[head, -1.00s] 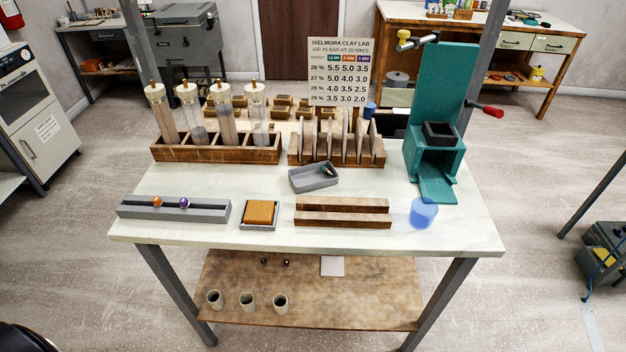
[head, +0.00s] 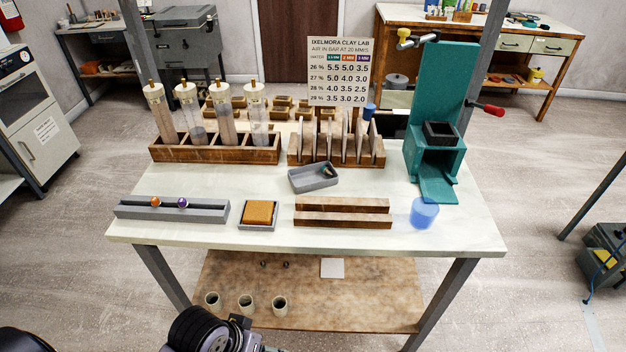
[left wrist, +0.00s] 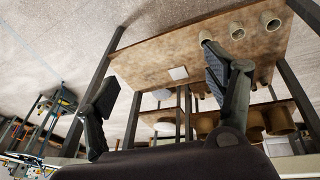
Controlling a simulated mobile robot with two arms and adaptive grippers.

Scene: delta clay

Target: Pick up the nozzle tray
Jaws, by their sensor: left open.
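A grey open tray (head: 314,178) lies on the middle of the table with small items in it, one of them teal or dark. A long grey holder (head: 171,211) with an orange ball-like piece and a purple one lies at the front left. The frames do not settle which of the two is the nozzle tray. My left arm enters the head view at the bottom, below and in front of the table's front edge. In the left wrist view my left gripper (left wrist: 165,85) is open and empty, its fingers wide apart, facing the lower shelf. My right gripper is out of view.
The tabletop (head: 270,240) also holds a sponge in a dish (head: 259,214), wooden rails (head: 343,212), a blue cup (head: 423,213), a teal press (head: 434,150), a rack of clear tubes (head: 214,148) and a slotted rack (head: 336,150). The lower shelf (head: 350,300) holds several pots.

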